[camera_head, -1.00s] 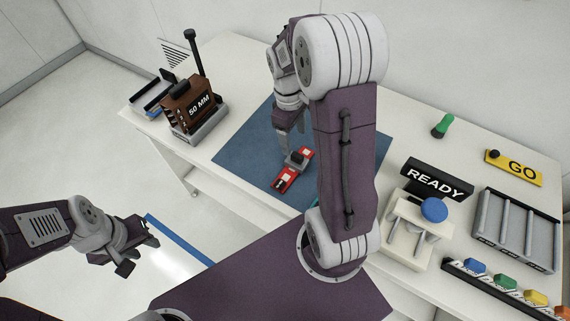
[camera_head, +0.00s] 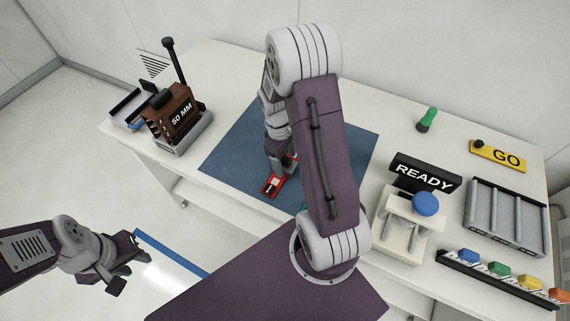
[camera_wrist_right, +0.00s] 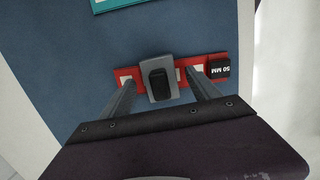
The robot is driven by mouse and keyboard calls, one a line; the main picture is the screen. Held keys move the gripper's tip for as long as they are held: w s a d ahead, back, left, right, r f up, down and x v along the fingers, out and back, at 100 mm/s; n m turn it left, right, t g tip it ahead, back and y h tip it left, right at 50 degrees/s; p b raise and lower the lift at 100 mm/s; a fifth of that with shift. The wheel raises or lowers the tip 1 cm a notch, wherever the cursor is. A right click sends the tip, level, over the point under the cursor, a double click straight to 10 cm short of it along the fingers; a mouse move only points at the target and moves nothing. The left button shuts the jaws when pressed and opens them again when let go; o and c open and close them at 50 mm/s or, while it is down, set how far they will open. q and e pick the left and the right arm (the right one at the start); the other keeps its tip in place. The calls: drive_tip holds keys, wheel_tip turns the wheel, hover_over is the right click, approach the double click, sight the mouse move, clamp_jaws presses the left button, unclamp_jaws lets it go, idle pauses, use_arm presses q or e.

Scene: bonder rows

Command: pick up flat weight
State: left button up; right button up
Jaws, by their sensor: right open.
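The flat weight looks to be the grey block with a black knob (camera_wrist_right: 158,80) in the right wrist view. It rests across a red strip (camera_wrist_right: 127,74) on the blue mat (camera_wrist_right: 75,85). A small black block marked 50 MM (camera_wrist_right: 219,69) sits at the strip's right end. My right gripper (camera_wrist_right: 163,97) is open, with one finger on each side of the grey block and a gap to each. In the head view the right arm hides most of the block; the red strip (camera_head: 268,187) shows below the gripper (camera_head: 281,168). My left gripper (camera_head: 128,268) is open and empty, off the table.
A READY sign (camera_head: 425,175), a cream stand with a blue knob (camera_head: 426,204), a grey rack (camera_head: 505,220), a yellow GO plate (camera_head: 497,155) and a green-handled tool (camera_head: 427,119) stand at right.

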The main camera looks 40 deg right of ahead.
sight(286, 158)
clamp_jaws()
drive_tip(key=shift+r, duration=0.1)
drive_tip(key=shift+w+r, duration=0.1)
drive_tip(key=shift+r, duration=0.5)
wheel_tip(286, 158, up, 3)
drive_tip(key=shift+f, duration=0.2)
drive_tip(key=s+a+r, duration=0.3)
drive_tip(key=s+r, duration=0.4)
drive_tip(key=s, duration=0.4)
drive_tip(key=shift+s+a, duration=0.15)
drive_tip(key=shift+a, duration=0.2)
